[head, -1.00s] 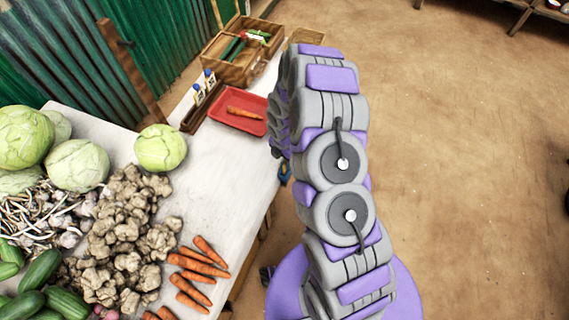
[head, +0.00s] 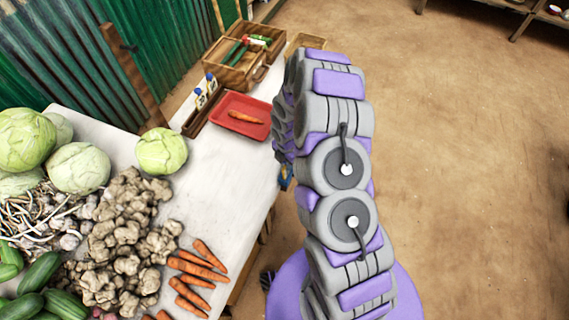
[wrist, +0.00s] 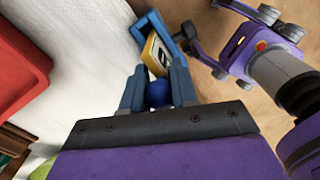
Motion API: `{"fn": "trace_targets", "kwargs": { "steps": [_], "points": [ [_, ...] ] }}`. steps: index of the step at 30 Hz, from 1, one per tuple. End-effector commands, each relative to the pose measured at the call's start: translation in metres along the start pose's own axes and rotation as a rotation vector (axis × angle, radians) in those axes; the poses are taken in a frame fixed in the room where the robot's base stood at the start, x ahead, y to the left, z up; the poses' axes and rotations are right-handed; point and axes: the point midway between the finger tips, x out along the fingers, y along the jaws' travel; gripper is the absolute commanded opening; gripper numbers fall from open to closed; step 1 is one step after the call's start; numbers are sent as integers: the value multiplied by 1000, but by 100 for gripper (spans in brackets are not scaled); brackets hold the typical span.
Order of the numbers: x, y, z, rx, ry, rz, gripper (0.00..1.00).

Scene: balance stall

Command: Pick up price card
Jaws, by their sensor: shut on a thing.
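The price card (wrist: 154,53) shows in the wrist view as a yellow and white panel with a dark mark in a blue frame. A round blue part (wrist: 158,93) lies between the fingers of my gripper (wrist: 156,90), which is shut on the card. The card is tilted, beyond the fingertips, by the white table edge. In the head view a small bit of blue and yellow (head: 285,173) shows beside my arm at the table's right edge. My arm hides most of the gripper there.
The white table (head: 235,165) carries a red tray (head: 259,104) with a carrot, a dark wooden holder (head: 198,117) with similar blue-topped cards (head: 205,93), a wooden box (head: 235,72), cabbages (head: 161,151), ginger (head: 130,228) and loose carrots (head: 202,263). The brown floor right of my arm is clear.

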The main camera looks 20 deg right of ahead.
Motion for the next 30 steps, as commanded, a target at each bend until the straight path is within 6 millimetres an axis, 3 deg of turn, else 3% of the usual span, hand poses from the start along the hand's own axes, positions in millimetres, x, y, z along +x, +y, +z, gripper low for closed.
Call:
{"fn": "trace_targets", "kwargs": {
  "steps": [9, 17, 30],
  "points": [
    [-38, 0, -2, 2, -2, -4, 0],
    [-38, -40, -10, 1, -2, -5, 0],
    [-46, -130, -29, 1, -2, -9, 0]
  ]
}}
